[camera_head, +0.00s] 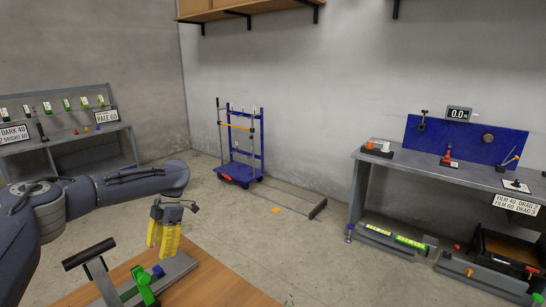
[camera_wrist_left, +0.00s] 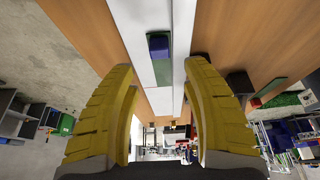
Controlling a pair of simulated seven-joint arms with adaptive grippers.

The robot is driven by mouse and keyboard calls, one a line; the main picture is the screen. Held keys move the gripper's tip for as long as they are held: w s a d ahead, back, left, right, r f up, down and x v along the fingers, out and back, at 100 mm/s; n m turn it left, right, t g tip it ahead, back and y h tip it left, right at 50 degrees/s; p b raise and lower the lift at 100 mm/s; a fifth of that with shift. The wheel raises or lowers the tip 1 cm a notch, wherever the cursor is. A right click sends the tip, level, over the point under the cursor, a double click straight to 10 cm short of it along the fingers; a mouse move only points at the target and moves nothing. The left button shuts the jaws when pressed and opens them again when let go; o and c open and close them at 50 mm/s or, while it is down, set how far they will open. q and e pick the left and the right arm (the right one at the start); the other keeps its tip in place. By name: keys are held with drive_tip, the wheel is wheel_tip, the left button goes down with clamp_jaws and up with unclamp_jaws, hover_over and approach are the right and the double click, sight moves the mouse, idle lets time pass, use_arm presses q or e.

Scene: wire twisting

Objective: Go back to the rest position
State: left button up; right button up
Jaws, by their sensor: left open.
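My left gripper (camera_head: 163,238) has yellow fingers that point down above the wooden table's back edge. In the left wrist view its two fingers (camera_wrist_left: 160,75) stand wide apart with nothing held between them. A grey fixture (camera_head: 180,271) lies on the wooden table (camera_head: 225,290), with a green clamp part (camera_head: 143,286), a small blue block (camera_head: 158,270) and a black-topped bar (camera_head: 89,254). The blue block also shows in the left wrist view (camera_wrist_left: 158,45), beyond the fingertips and apart from them. I cannot make out a wire. My right gripper is not in view.
A grey workbench (camera_head: 440,168) with a blue panel (camera_head: 468,139) stands at the right. A blue rack cart (camera_head: 240,150) stands by the back wall. A shelf bench (camera_head: 70,140) is at the left. The floor between them is mostly clear.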

sight(156, 269)
use_arm(q)
drive_tip(key=x, duration=0.6)
drive_tip(key=shift+s+a+f, duration=0.2)
drive_tip(key=shift+s+f, duration=0.05)
drive_tip(key=shift+r, duration=0.55)
